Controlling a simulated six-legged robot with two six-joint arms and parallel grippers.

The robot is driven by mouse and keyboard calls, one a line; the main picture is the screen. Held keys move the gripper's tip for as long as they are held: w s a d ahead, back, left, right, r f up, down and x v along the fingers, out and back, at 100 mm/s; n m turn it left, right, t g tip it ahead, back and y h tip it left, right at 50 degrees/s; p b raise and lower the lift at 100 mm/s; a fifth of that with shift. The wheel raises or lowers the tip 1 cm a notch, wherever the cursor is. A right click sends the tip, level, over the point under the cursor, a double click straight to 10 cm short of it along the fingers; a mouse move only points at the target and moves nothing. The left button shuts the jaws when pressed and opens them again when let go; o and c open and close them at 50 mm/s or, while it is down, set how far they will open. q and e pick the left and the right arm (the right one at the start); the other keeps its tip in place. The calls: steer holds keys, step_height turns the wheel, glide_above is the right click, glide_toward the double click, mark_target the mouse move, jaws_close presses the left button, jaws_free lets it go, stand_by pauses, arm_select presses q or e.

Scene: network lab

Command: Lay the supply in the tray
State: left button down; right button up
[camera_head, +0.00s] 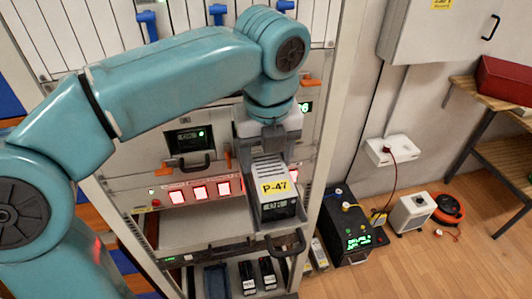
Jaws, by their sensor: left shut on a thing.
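The supply, a grey box with vent slots and a yellow P-47 label (275,187), is in the middle of the head view. My left gripper (272,146) comes down from above and is shut on its upper end. The supply is tilted, with its dark display end toward me. It hangs in front of the rack, over the right part of a pale grey tray (192,228). I cannot tell whether its underside touches the tray. The gripper's fingertips are partly hidden. My right gripper is not in view.
The rack has several lit red panels (199,192) behind the tray. A lower drawer holds dark modules (247,277). A black box with a green display (350,235) stands on the floor at right. The wooden bench (480,120) is farther right.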

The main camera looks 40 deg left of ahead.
mark_target(267, 164)
arm_select(q)
steer(key=shift+d+f, duration=0.1)
steer(key=shift+f, duration=0.1)
steer(key=shift+c, duration=1)
jaws_free()
steer(key=shift+r, duration=0.3)
steer(key=r, duration=0.2)
steer(key=r+p, duration=0.1)
steer(key=r, duration=0.4)
steer(key=shift+s+d+r+p, duration=0.15)
steer(key=shift+s+d+p, duration=0.1)
steer(key=shift+d+p, duration=0.1)
steer(key=shift+s, duration=0.15)
